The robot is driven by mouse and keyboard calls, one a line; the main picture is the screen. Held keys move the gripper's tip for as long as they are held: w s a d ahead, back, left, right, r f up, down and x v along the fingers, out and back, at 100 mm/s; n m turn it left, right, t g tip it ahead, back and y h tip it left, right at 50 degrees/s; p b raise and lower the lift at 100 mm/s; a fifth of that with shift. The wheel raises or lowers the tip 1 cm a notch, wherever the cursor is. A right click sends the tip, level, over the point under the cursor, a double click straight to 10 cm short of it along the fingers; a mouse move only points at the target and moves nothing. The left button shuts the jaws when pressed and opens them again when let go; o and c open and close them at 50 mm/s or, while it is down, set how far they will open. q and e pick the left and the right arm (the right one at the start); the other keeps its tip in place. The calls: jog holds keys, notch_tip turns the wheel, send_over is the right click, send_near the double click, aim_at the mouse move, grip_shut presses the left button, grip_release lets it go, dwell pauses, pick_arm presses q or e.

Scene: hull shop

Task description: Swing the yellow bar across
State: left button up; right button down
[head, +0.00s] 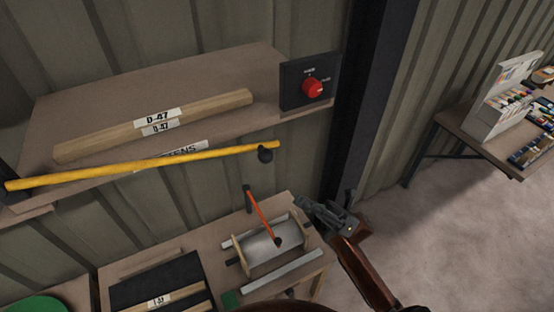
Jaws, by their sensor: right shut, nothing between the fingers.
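The yellow bar (150,166) runs across the front of the upper shelf, from a dark mount at the far left to its free-looking right end. It slopes slightly up to the right in the picture. A black ball knob (265,155) sits near that right end. My right gripper (306,206) is shut and empty, below and to the right of the knob, apart from the bar, beside the lower bench. My left gripper is not in view.
The shelf (215,75) holds a timber (205,108) labelled D-47 and a black box with a red dial (312,88). Below, a bench (120,267) carries a roller device with a red lever (262,218). A dark post (372,90) stands right; open floor lies beyond.

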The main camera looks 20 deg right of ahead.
jog(key=w+a+r+p, duration=0.1)
jog(key=a+r+p, duration=0.2)
jog(key=r, duration=0.2)
jog(key=w+a+r+m+t+p, duration=0.1)
jog(key=w+a+r+p, duration=0.1)
jog(key=r, duration=0.3)
jog(key=shift+a+r+p, duration=0.35)
jog(key=shift+a+p, duration=0.3)
jog(key=shift+p, duration=0.2)
notch_tip(320, 180, up, 12)
jog(key=d+n+h+p, duration=0.1)
jog(key=d+p, duration=0.1)
jog(key=p, duration=0.3)
jog(key=shift+d+r+g, duration=0.2)
jog(key=shift+d+g, duration=0.15)
jog(key=shift+g, duration=0.05)
